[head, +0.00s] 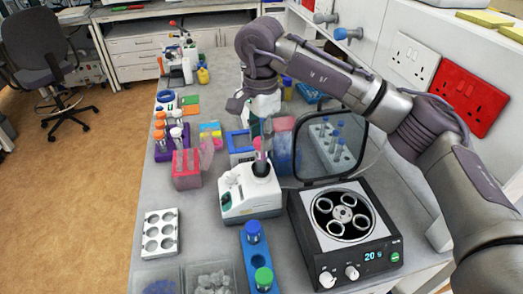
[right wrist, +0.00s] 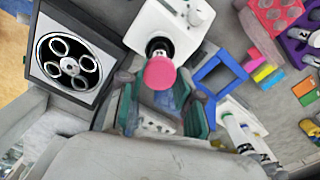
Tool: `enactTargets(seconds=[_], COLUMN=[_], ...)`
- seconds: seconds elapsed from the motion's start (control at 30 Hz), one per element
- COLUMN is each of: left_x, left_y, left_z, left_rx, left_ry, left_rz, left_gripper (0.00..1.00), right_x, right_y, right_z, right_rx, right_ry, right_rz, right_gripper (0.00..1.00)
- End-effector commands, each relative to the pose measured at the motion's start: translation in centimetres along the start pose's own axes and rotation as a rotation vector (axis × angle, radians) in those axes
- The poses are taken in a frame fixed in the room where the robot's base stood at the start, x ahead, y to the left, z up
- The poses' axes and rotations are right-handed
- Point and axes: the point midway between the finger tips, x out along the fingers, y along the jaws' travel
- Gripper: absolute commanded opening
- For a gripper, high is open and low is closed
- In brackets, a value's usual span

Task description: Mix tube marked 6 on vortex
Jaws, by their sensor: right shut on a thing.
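The white vortex mixer (head: 240,195) stands in the middle of the bench; its black cup faces up. My right gripper (head: 260,138) is above the mixer, pointing down, shut on a tube (head: 260,160). The tube stands roughly upright with its lower end at the cup; I cannot tell whether it presses into it. In the right wrist view, the tube's pink cap (right wrist: 160,73) shows between the teal fingers of my right gripper (right wrist: 160,103), with the mixer (right wrist: 176,22) beyond. No number on the tube is readable. My left gripper is not in view.
A centrifuge (head: 377,243) with its lid open stands right of the mixer. A blue rack (head: 256,252) with blue- and green-capped tubes is in front. A white rack (head: 160,244) is at the left front. Red (head: 185,170) and purple racks stand to the left. Bench between is clear.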

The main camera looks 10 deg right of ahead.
Motion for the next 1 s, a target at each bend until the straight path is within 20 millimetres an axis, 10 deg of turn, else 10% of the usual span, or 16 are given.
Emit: enactTargets(seconds=[1.0], left_x=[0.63], left_y=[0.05], left_z=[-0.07], left_rx=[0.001], left_ry=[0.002], left_rz=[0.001], left_gripper=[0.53], right_x=[0.78], right_y=[0.01], right_z=[-0.01], right_rx=[0.0], right_ry=[0.0], right_rz=[0.001], right_gripper=[0.12])
